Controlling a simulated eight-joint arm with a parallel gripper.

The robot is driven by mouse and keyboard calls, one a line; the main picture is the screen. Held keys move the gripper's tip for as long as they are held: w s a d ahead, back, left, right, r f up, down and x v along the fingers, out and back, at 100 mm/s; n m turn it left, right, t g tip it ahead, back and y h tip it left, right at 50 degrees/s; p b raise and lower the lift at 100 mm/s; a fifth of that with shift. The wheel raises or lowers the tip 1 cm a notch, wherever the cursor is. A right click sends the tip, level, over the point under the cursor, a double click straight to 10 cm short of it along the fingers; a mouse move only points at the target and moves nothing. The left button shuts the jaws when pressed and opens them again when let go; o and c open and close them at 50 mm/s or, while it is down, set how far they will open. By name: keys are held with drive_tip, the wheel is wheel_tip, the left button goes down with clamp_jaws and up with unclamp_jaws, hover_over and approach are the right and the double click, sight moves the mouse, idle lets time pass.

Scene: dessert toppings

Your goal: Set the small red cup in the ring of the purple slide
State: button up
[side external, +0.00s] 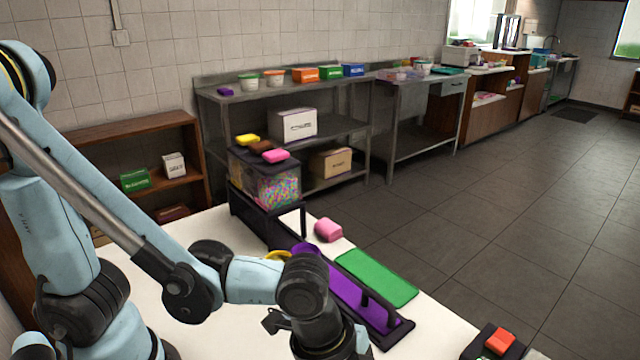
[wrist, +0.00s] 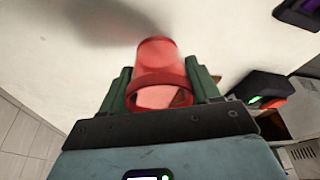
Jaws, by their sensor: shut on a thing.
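The small red cup (wrist: 160,62) is between the two dark green fingers of my gripper (wrist: 157,72) in the wrist view. My gripper is shut on the cup, with its open rim facing the wrist camera, above the white table. In the side view the cup and fingertips are hidden behind my wrist. The purple slide (side external: 352,291) lies on a dark base on the table, beyond my wrist, with a raised dark rail. A purple rounded part (side external: 304,249) shows at its far end; I cannot tell if it is the ring. The cup is apart from the slide.
A green mat (side external: 378,277) lies right of the slide. A yellow piece (side external: 278,255) is partly hidden. A black box with a red button (side external: 500,341) stands near the front right.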

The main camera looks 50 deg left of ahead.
drive_tip(key=shift+f, duration=1.85)
drive_tip(key=shift+f, duration=0.15)
drive_tip(key=o, duration=1)
drive_tip(key=shift+v, duration=6)
drive_tip(key=w+a+n+t+y, duration=0.1)
drive_tip(key=w+a+n+t, duration=0.1)
drive_tip(key=a, duration=0.4)
drive_tip(key=w+a+r+n+t+y, duration=0.1)
drive_tip(key=w+a+n+t, duration=0.1)
drive_tip(key=w+a+n, duration=0.2)
drive_tip(key=w+a+n+t+y, duration=0.1)
drive_tip(key=w+a+n+t, duration=0.1)
drive_tip(key=a+n, duration=0.5)
drive_tip(key=shift+w+a+r+n, duration=0.15)
drive_tip(key=shift+w+a, duration=0.1)
drive_tip(key=shift+a, duration=0.55)
drive_tip(key=shift+w+a+r+n, duration=0.15)
drive_tip(key=shift+w+a, duration=0.1)
drive_tip(key=shift+a, duration=0.6)
